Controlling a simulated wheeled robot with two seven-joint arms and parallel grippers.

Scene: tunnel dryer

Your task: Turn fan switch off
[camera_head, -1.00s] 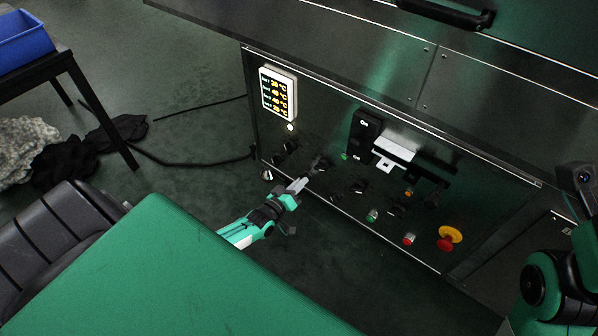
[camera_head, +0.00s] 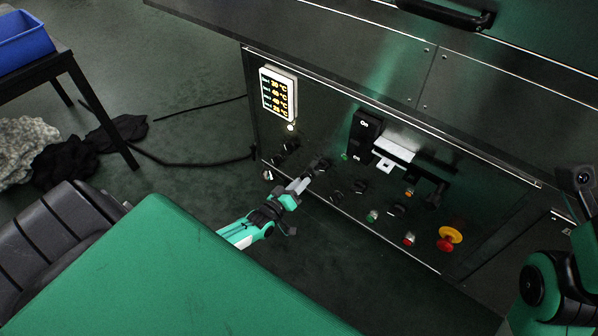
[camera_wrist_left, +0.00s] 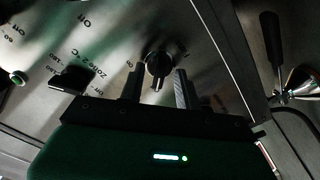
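The control panel (camera_head: 350,215) on the front of the steel dryer carries several black rotary knobs. My left gripper (camera_head: 303,183) is at the panel's lower left part, beside a black knob (camera_head: 321,164). In the left wrist view my left gripper (camera_wrist_left: 158,88) is open. My right gripper is not in view.
A lit temperature display (camera_head: 278,95) is at the panel's upper left. A black On/Off switch block (camera_head: 363,132) is at its middle. A red emergency button (camera_head: 446,243) on yellow is to the right. A blue bin (camera_head: 22,42) stands on a table at left.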

